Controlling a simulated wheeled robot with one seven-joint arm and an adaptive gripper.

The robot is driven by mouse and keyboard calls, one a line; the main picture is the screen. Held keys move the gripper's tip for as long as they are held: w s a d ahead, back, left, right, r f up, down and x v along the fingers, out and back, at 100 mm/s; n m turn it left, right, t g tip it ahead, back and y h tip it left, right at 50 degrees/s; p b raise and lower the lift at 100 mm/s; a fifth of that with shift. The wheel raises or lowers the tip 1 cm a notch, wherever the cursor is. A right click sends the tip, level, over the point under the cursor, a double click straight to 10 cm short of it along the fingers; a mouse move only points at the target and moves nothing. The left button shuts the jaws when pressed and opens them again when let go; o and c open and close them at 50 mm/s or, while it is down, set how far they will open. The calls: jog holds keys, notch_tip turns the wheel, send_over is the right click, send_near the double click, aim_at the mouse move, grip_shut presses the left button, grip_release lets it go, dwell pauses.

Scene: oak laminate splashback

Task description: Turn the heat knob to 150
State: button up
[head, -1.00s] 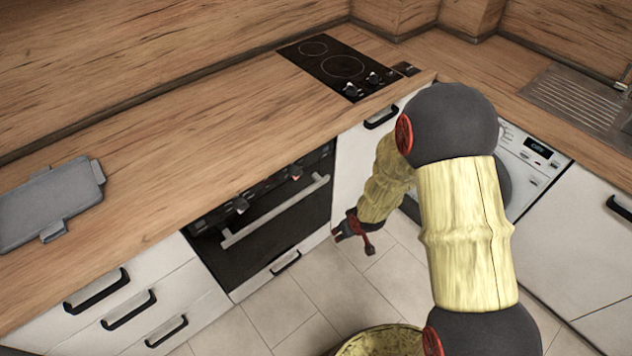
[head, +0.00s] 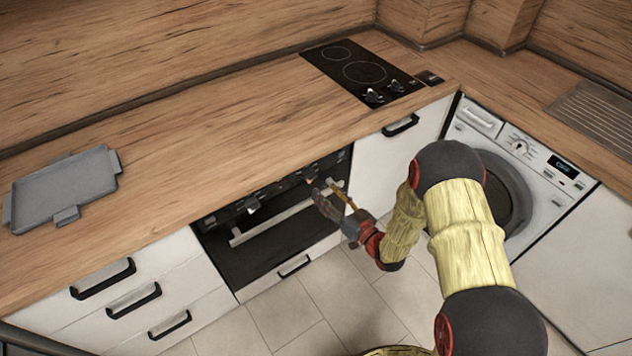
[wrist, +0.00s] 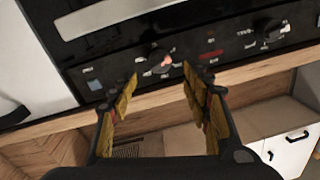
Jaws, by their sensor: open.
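The oven (head: 270,240) has a black control strip with two knobs. The right knob (head: 311,181), with a reddish patch, shows in the head view; it also appears near the middle of the wrist view (wrist: 160,60). The other knob (head: 252,204) is to its left in the head view and at the upper right of the wrist view (wrist: 270,28). The markings are too small to tell which is the heat knob or its setting. My gripper (head: 333,194) is open and empty in front of the right knob. In the wrist view its fingertips (wrist: 160,78) are apart, on either side below that knob.
The oven handle (head: 280,222) runs across the door beneath the knobs. The wooden worktop (head: 200,140) overhangs above them. A hob (head: 365,72) with its own knobs, a grey tray (head: 62,190) and a washing machine (head: 530,165) are farther off.

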aim_at(313, 179)
jog(key=b+x, duration=0.1)
jog(key=x, duration=0.6)
jog(key=shift+b, duration=0.35)
jog(key=shift+c, duration=0.6)
jog(key=c, duration=1)
